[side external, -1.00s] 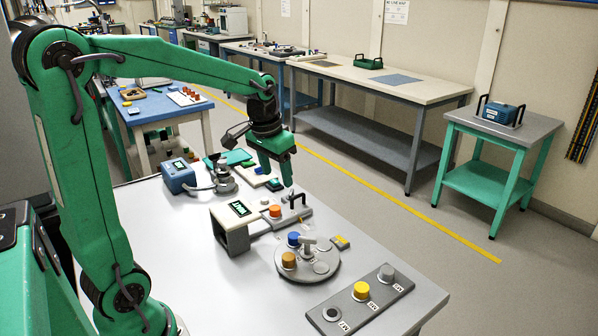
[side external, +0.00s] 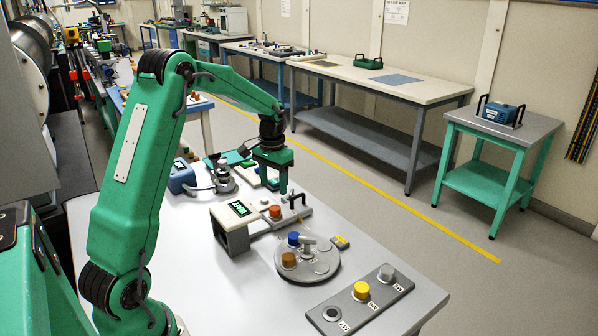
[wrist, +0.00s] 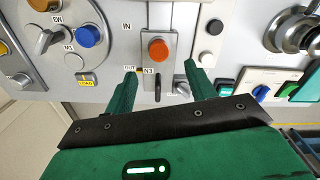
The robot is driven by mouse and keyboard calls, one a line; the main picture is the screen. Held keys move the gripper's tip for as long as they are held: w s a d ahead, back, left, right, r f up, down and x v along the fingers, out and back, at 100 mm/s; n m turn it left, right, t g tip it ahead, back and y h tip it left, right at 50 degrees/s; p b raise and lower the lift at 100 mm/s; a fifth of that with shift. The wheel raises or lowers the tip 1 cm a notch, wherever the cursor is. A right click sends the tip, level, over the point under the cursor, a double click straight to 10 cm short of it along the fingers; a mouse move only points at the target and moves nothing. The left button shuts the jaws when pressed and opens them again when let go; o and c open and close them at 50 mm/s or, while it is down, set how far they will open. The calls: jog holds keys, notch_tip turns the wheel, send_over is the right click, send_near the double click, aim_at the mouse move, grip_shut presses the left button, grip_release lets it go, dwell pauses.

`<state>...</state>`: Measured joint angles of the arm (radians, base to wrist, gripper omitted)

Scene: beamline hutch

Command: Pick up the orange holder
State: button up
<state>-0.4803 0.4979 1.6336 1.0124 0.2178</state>
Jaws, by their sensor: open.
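A bright orange holder (side external: 275,211) sits upright on the narrow grey slide fixture (side external: 262,224) beside a small display box in the side view. In the wrist view the orange holder (wrist: 158,50) lies between the lines of my two fingers, near a tag reading N3. My gripper (side external: 284,188) points down above and behind the holder, apart from it. In the wrist view my gripper (wrist: 160,72) is open and empty, with one finger on each side of the fixture. A darker brown-orange holder (side external: 289,260) stands on the round turntable.
The turntable (side external: 322,268) also carries a blue holder (side external: 293,239). A black clamp handle (side external: 294,199) stands close beside the orange holder. A labelled strip (side external: 362,300) with yellow and grey knobs lies at the front.

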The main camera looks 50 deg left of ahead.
aim_at(275, 208)
jog(key=shift+f, duration=0.1)
jog(key=shift+f, duration=1.2)
jog(key=shift+f, duration=0.1)
jog(key=shift+d+f, duration=0.1)
jog(key=shift+f, duration=2.4)
jog(key=shift+c, duration=0.2)
jog(key=c, duration=1)
